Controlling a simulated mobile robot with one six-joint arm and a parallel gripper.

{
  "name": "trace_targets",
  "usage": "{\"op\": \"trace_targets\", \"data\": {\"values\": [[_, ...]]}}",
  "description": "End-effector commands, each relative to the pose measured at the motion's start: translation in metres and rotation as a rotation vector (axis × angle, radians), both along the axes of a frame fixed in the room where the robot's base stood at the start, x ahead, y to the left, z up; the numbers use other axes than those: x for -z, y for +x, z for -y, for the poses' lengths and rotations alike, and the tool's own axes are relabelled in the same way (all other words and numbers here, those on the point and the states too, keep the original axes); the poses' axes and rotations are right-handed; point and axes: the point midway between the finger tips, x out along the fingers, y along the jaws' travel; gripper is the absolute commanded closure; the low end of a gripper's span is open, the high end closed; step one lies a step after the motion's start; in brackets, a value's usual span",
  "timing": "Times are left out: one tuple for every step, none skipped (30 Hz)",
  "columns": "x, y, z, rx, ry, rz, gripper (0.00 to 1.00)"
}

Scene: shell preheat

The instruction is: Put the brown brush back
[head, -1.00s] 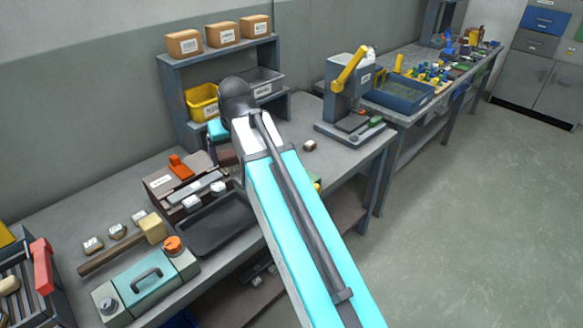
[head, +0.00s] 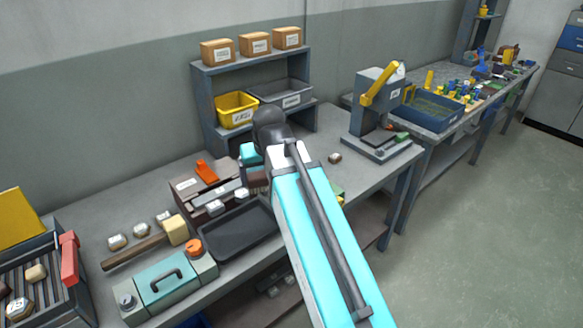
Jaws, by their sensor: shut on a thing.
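My arm reaches over the workbench, and its wrist hides most of my gripper (head: 252,160). A small dark brown ribbed piece, which looks like the brown brush (head: 258,182), shows just below the wrist, beside the preheater-like box (head: 186,190). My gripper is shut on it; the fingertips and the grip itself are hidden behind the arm. I cannot tell whether the brush touches the bench.
A black tray (head: 236,232), a mallet (head: 140,250) and a teal case (head: 165,288) lie in front. A shelf (head: 210,82) with a yellow bin (head: 237,108) and a grey bin (head: 284,94) stands behind. A press-like machine (head: 376,110) stands right.

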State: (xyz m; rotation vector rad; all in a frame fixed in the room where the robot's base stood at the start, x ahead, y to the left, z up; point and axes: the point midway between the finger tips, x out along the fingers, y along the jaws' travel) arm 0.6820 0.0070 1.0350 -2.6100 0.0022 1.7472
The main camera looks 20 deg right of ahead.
Motion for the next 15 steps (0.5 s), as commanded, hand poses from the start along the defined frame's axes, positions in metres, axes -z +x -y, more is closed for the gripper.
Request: {"op": "trace_targets", "data": {"values": [[0.008,-0.009,0.001,0.0,0.0,-0.001,0.35],[0.012,-0.012,0.002,0.0,0.0,-0.001,0.35],[0.017,-0.016,0.003,-0.001,0.0,-0.002,0.35],[0.021,-0.019,0.003,-0.001,0.001,-0.002,0.35],[0.024,-0.022,0.004,-0.001,0.001,-0.002,0.35],[0.027,-0.024,0.005,-0.001,0.001,-0.002,0.35],[0.029,-0.026,0.005,-0.002,0.0,-0.001,0.35],[0.031,-0.028,0.005,-0.002,0.0,-0.001,0.35],[0.033,-0.029,0.006,-0.002,0.0,-0.001,0.35],[0.034,-0.03,0.006,-0.002,0.0,-0.001,0.35],[0.035,-0.03,0.006,-0.002,0.0,-0.001,0.35],[0.035,-0.03,0.006,-0.003,0.0,-0.001,0.35],[0.036,-0.03,0.006,-0.003,0.0,-0.001,0.35],[0.036,-0.03,0.006,-0.003,0.0,-0.001,0.35],[0.036,-0.03,0.006,-0.003,0.0,-0.001,0.35]]}}
